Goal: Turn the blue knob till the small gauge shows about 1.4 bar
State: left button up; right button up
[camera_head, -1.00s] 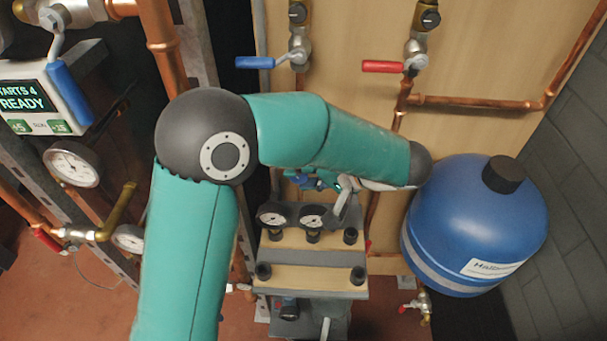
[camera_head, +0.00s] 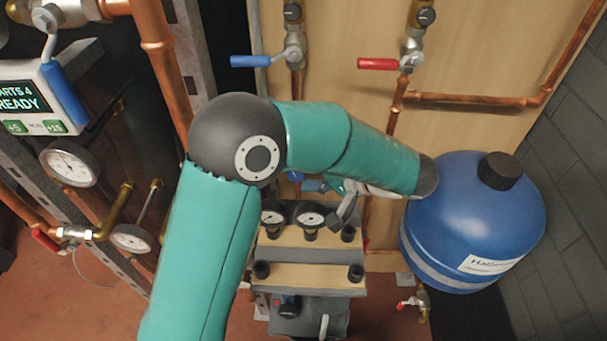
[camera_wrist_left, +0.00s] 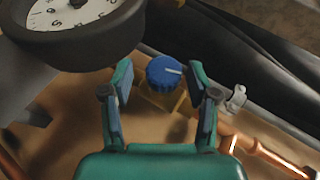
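The blue knob (camera_wrist_left: 164,72), with a white pointer line, sits on a brass fitting in the left wrist view. My left gripper (camera_wrist_left: 165,98) is open, one finger on each side of the near side of the knob; contact is not visible. In the head view the left gripper (camera_head: 318,186) is small and partly hidden under my forearm. A round gauge (camera_wrist_left: 75,22) with a black case fills the upper left of the wrist view, cut off by the edge; its needle is not readable. Two small gauges (camera_head: 272,217) (camera_head: 312,216) stand side by side below the arm. My right gripper is not in view.
A blue tank (camera_head: 470,225) stands at the right, close to my forearm. Blue-handled (camera_head: 250,61) and red-handled (camera_head: 378,64) valves are above on the wooden panel (camera_head: 345,30). Copper pipes and more gauges (camera_head: 68,165) are at the left.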

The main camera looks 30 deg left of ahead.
pick_arm(q)
jog(key=shift+s+a, duration=0.1)
jog(key=v, duration=1.2)
dwell(0.4)
